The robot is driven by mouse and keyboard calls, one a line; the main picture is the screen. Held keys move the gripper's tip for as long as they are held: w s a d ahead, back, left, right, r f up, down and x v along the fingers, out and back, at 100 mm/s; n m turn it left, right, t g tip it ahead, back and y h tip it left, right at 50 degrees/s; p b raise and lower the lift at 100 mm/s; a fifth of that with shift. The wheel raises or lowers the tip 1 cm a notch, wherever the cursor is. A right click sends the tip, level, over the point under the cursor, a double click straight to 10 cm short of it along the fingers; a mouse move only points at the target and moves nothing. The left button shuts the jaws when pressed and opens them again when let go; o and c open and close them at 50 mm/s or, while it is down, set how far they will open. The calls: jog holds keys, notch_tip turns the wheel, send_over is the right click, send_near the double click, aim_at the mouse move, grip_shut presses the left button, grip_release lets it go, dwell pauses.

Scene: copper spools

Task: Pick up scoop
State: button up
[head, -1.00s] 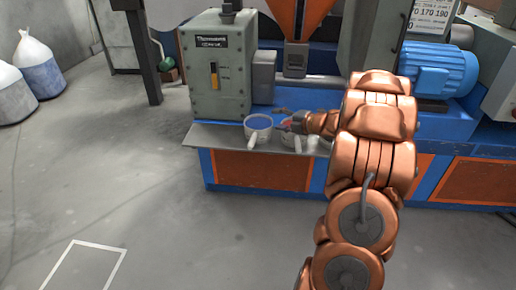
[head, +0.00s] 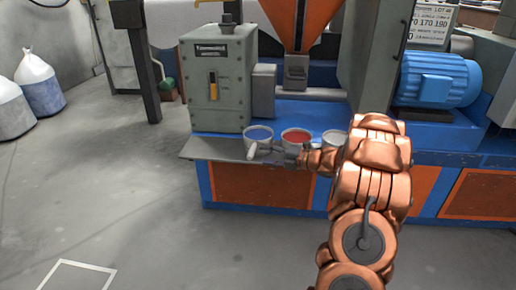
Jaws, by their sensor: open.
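Three white scoops stand in a row on a grey shelf (head: 205,148). The left scoop (head: 258,141) has blue contents and a pale handle pointing to the front. The middle scoop (head: 296,144) has red contents, and its front side is partly covered by my gripper. The right scoop (head: 333,141) is partly hidden behind my copper arm. My gripper (head: 281,154) is small and dark in the view, open, at the front of the middle scoop and right of the left scoop's handle. Whether it touches the middle scoop or surrounds its handle cannot be told.
A grey-green control box (head: 218,80) stands behind the shelf on the left. An orange hopper (head: 300,22) and a blue motor (head: 438,76) are on the blue machine behind. White sacks (head: 38,82) stand far left. The floor in front is clear.

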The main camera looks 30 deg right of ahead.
jog(key=b+x, duration=0.2)
jog(key=x, duration=0.3)
jog(key=shift+w+a+f, duration=0.2)
jog(key=shift+w, duration=0.05)
grip_shut()
dwell(0.4)
dwell(0.4)
